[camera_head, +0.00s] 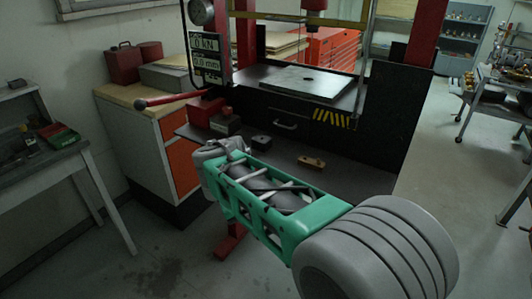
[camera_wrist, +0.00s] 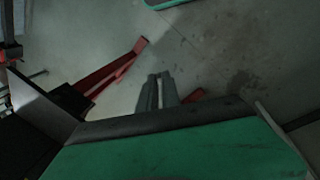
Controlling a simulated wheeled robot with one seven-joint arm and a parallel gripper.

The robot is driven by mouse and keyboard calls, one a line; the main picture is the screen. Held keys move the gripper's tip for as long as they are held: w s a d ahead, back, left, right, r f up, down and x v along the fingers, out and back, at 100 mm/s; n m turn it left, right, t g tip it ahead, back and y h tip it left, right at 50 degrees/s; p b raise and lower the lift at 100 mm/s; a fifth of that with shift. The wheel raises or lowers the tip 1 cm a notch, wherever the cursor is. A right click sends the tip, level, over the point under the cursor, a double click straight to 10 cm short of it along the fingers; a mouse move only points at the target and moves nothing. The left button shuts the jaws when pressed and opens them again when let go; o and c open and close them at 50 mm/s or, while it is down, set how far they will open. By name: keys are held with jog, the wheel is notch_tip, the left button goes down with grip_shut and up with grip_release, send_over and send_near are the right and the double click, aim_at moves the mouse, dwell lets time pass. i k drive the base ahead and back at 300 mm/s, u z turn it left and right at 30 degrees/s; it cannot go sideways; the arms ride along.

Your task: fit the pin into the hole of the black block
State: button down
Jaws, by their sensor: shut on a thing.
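A small black block (camera_head: 261,142) sits on the dark bench top, just right of and beyond the end of my arm in the head view; its hole is too small to make out. In the wrist view the two grey fingers of my gripper (camera_wrist: 159,76) are close together over the floor. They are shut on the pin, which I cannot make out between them. In the head view the grey wrist end of my arm is at the bench's front left edge, and the fingertips are hidden.
A wooden block (camera_head: 311,162) lies on the bench top (camera_head: 345,182), right of the black block. A red box (camera_head: 203,110) and a dark box (camera_head: 226,124) stand at its left. A red handle (camera_head: 170,98) juts out left.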

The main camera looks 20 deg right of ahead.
aim_at(262, 143)
jog(key=u, duration=0.9)
jog(key=i, duration=1)
jog(key=z, duration=0.05)
